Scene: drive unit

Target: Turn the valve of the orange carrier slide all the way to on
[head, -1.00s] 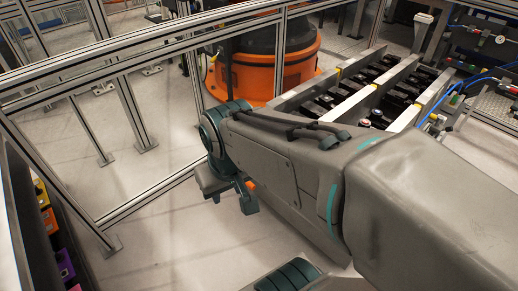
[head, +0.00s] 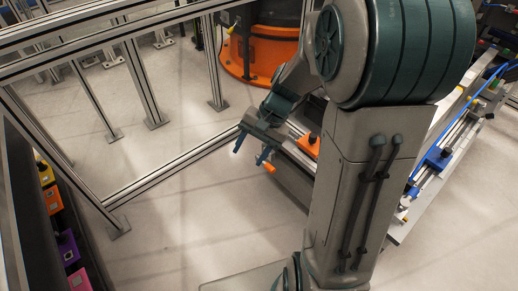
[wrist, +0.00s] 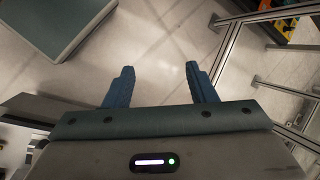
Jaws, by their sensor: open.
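An orange carrier block (head: 309,146) with a dark part on top sits on the slide in the head view, partly hidden by my arm. A small orange piece (head: 269,167) sticks out lower left of it, close to my gripper. I cannot tell whether it is the valve handle or how it is turned. My gripper (head: 250,154) is open and empty beside it, with blue fingers pointing down. In the wrist view my gripper (wrist: 157,80) has its fingers apart with only floor between them. No valve shows clearly there.
A blue carrier (head: 437,158) sits on another rail to the right of my arm. An aluminium frame fence (head: 165,186) runs behind and left. A rack with coloured boxes (head: 69,248) stands at far left. The floor left of my gripper is clear.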

